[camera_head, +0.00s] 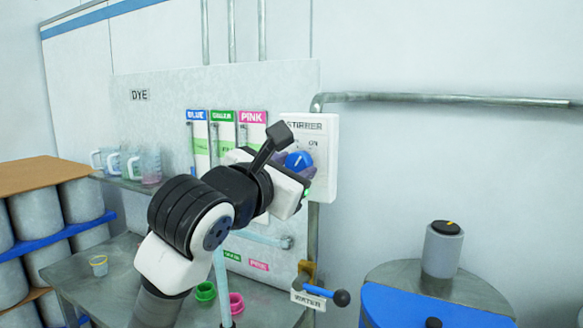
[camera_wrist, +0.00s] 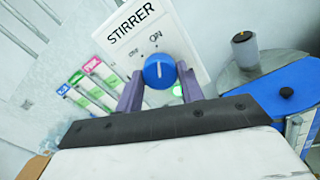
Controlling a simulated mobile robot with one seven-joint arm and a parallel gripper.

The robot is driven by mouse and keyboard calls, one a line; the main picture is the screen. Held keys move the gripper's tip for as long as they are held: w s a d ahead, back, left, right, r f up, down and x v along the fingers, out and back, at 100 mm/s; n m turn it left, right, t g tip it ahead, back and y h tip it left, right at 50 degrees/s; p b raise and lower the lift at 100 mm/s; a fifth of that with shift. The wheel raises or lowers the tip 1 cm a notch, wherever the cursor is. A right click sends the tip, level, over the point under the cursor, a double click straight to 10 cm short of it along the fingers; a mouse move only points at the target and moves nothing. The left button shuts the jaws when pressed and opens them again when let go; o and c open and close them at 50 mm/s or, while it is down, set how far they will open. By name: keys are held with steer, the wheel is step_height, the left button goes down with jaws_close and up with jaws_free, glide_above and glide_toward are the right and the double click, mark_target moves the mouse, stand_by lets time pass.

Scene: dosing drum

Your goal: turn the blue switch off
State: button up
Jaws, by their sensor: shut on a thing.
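The blue switch (camera_head: 299,159) is a round knob on the white STIRRER panel (camera_head: 324,178), at the middle of the head view. In the wrist view the blue switch (camera_wrist: 158,72) shows a white pointer line aimed up toward the ON label (camera_wrist: 155,37). The OFF label (camera_wrist: 135,52) lies to the left of that. My gripper (camera_head: 297,166) reaches up to the panel from the left. In the wrist view my gripper (camera_wrist: 160,86) has its purple fingers on either side of the blue switch, shut on it. The finger contact is partly hidden by the knob.
A lidded blue drum (camera_head: 420,300) with a grey cylinder (camera_head: 443,250) stands at right. A horizontal pipe (camera_head: 450,99) runs along the wall. A black-knobbed lever (camera_head: 320,292) sits below the panel. Jugs (camera_head: 150,166) stand on a shelf at left.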

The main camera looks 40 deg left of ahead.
steer(key=shift+n+b, duration=0.4)
steer(key=shift+f+n+b, duration=0.1)
steer(key=shift+n+b, duration=0.5)
steer(key=n+b, duration=0.2)
steer(key=n, duration=0.1)
steer(key=n+b, duration=0.2)
steer(key=n, duration=0.2)
steer(key=shift+n+b, duration=0.3)
steer(key=shift+b, duration=0.05)
steer(key=shift+n+b, duration=0.5)
steer(key=shift+n, duration=0.6)
steer(key=shift+r, duration=0.2)
steer(key=o, duration=1)
